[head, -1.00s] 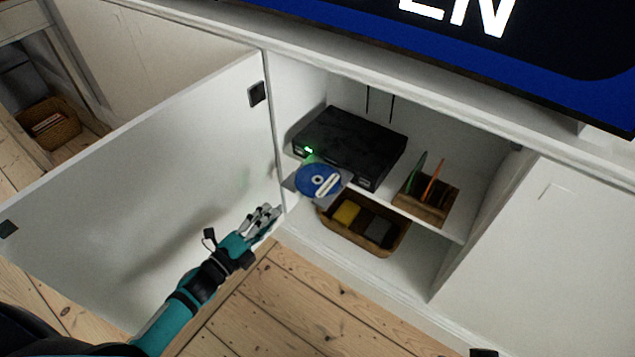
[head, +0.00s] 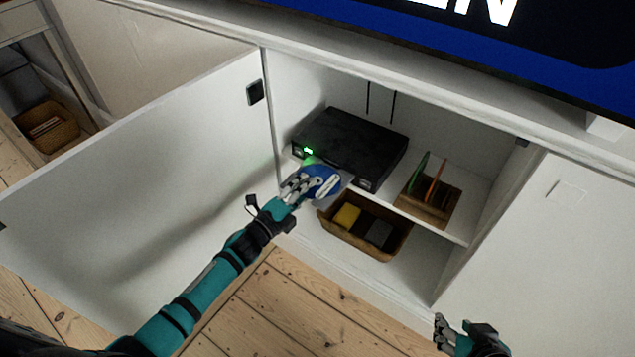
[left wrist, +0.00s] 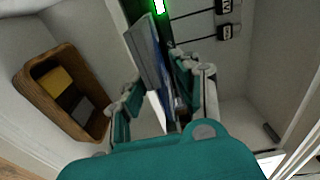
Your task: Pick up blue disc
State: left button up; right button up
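The blue disc (head: 327,184) lies on the grey tray (head: 347,176) that sticks out from the black player (head: 355,145) on the cabinet's shelf. My left gripper (head: 303,183) is at the disc's left side and hides part of it. In the left wrist view, the fingers (left wrist: 158,95) stand apart, one on each side of the tray and disc, which are seen nearly edge-on. I cannot tell whether a finger touches the disc. My right gripper (head: 452,332) is open and empty, low in front of the cabinet.
The open white door (head: 150,190) is left of my left arm. A wooden rack (head: 432,207) with thin coloured cases stands right of the player. A basket (head: 335,228) with a yellow and a dark item sits below the shelf. The floorboards (head: 285,310) are clear.

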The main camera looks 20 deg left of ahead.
pick_arm(q)
grip_shut()
jog(key=shift+r, duration=0.1)
dwell(0.4)
